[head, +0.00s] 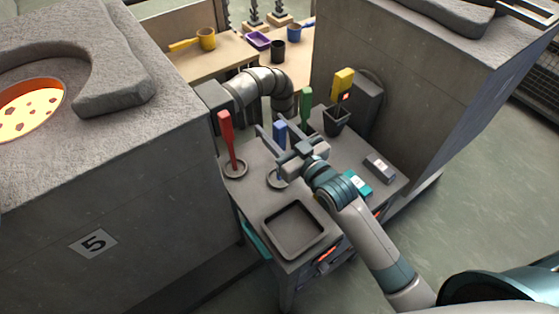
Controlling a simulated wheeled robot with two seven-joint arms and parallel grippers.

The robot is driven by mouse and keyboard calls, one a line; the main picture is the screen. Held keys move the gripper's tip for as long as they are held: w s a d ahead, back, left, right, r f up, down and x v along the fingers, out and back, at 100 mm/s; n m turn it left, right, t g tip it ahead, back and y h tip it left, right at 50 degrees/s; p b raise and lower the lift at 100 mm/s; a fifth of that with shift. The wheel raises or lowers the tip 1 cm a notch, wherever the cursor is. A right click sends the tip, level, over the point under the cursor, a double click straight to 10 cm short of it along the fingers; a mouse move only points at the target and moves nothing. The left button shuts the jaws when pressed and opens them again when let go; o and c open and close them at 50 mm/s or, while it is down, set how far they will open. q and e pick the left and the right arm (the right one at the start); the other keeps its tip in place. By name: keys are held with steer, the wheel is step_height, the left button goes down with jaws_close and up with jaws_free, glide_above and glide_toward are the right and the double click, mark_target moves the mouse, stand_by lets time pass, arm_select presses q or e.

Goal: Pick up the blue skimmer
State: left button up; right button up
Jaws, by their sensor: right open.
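The blue skimmer (280,133) stands upright on the grey cart, its blue handle up. Its lower part is mostly hidden by my right gripper, and a round base shows at its foot. My right gripper (283,143) is open, at the blue handle. I cannot tell whether the handle is between the fingers or just behind them, or whether they touch. My left gripper is not in view.
A red-handled tool (226,128) stands left of the skimmer, a green-handled one (305,103) behind it to the right. A black pot (336,121) holds a yellow-handled tool (343,80). An empty square tray (293,229) lies in front. Large grey furnace blocks flank the cart.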

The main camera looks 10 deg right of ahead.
steer(key=shift+x, duration=0.8)
steer(key=shift+c, duration=0.4)
steer(key=c, duration=1)
jaws_close()
steer(key=shift+r, duration=0.1)
